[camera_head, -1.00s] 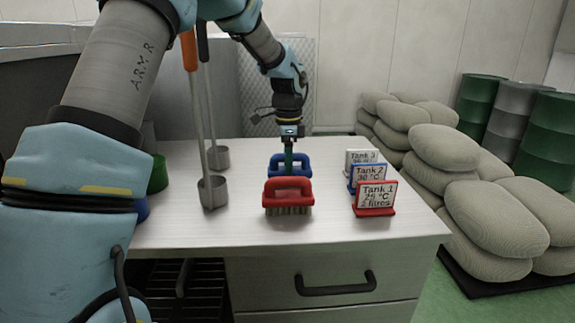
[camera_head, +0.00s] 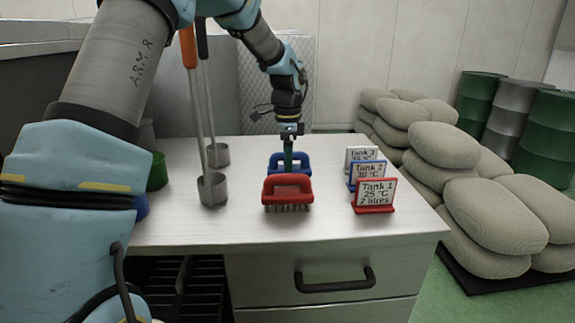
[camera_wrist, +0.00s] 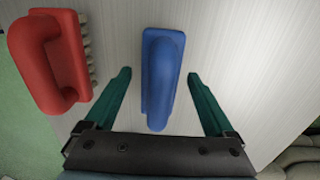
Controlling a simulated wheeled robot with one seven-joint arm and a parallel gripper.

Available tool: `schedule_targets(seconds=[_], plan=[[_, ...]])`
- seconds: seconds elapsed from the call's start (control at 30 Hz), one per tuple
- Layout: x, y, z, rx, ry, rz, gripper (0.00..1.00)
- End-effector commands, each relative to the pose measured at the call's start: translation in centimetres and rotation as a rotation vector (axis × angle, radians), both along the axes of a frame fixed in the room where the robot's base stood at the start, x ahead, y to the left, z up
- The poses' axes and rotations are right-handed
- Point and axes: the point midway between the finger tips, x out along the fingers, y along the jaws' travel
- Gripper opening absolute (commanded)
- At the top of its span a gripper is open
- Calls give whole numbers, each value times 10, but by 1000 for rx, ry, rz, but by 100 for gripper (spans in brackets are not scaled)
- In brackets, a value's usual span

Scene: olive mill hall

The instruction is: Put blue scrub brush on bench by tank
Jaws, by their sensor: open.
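The blue scrub brush (camera_head: 290,160) stands on the bench (camera_head: 340,231), behind the red brush in the head view. In the wrist view the blue brush (camera_wrist: 160,72) lies between the two green fingers of my gripper (camera_wrist: 162,95), with a gap on each side. My gripper (camera_head: 288,157) is open and points down at the blue brush.
A red scrub brush (camera_head: 288,192) stands close in front. Tank signs in red (camera_head: 374,196), blue (camera_head: 367,175) and white (camera_head: 361,158) stand to the right. Ladles (camera_head: 211,190) stand to the left. Sacks (camera_head: 495,212) are piled right of the bench.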

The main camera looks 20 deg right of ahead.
Motion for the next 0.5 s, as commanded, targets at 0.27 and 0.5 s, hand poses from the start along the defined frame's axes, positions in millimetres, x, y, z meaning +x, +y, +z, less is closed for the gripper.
schedule_targets(seconds=[0.27,0.5], plan=[[1,-1,50,-5,-6,1,89],[1,-1,95,-4,-3,1,89]])
